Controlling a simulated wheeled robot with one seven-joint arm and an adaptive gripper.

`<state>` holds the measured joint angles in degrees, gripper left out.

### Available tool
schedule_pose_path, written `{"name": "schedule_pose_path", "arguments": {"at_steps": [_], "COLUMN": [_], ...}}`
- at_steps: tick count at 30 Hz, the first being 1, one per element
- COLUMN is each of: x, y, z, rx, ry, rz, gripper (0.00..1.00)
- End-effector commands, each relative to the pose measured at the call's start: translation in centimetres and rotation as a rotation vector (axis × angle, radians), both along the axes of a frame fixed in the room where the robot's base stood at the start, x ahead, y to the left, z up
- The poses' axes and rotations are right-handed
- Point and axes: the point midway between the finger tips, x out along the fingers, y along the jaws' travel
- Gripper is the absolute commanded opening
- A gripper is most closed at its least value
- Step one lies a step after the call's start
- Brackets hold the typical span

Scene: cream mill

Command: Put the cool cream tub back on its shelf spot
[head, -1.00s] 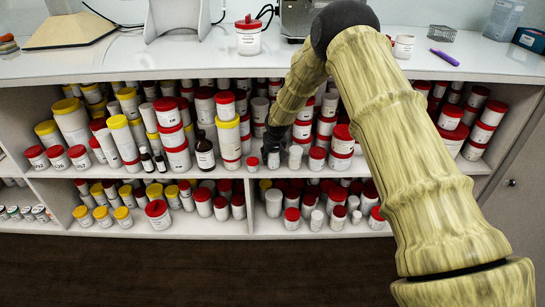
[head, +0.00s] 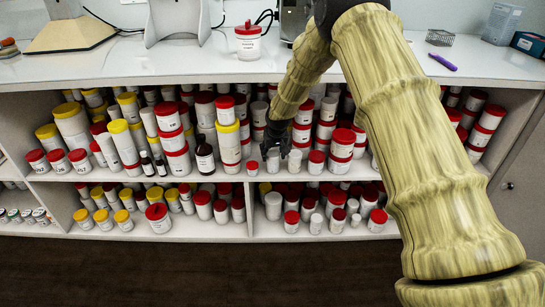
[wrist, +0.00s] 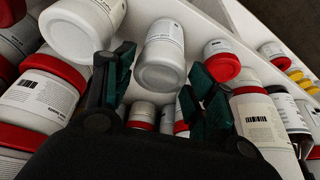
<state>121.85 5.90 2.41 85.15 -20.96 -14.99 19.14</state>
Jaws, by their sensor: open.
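My gripper (head: 279,148) reaches into the upper shelf of the cabinet, low among the tubs. In the wrist view my gripper (wrist: 158,85) has its dark green fingers spread apart. A plain white tub with a pale round end (wrist: 163,55) stands just beyond and between the fingertips, with visible room to each finger. It looks like the small white tub (head: 272,163) at the shelf's front edge in the head view. Its label is too small to read, so I cannot tell for sure that it is the cool cream tub.
A larger white tub (wrist: 82,30) and a small red-lidded tub (wrist: 222,62) flank it closely. Stacks of red-lidded tubs (head: 341,145) and a brown bottle (head: 204,155) crowd the shelf. A red-lidded tub (head: 248,42) stands on the counter (head: 150,68).

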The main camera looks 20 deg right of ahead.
Motion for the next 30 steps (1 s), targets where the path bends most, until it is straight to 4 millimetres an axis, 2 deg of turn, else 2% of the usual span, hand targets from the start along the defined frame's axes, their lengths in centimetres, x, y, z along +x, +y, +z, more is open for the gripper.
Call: {"name": "schedule_pose_path", "arguments": {"at_steps": [3, 9, 15, 20, 23, 26, 29, 30], "x": [-0.8, -1.9, -2.4, -2.6, -3.6, -6.2, -10.8, -13.0], "y": [0.1, 0.2, 0.2, 0.3, 0.5, 1.2, 2.2, 2.6], "z": [2.2, 4.7, 5.7, 5.8, 4.2, 0.6, -4.7, -6.8], "rx": [0.000, 0.001, 0.001, 0.001, 0.006, 0.020, 0.041, 0.049], "ry": [-0.001, 0.000, 0.000, 0.002, 0.015, 0.041, 0.080, 0.096], "rz": [-0.001, -0.001, -0.001, 0.000, 0.005, 0.015, 0.030, 0.033], "gripper": [0.55, 0.55, 0.55, 0.55, 0.55, 0.55, 0.55, 0.55]}}
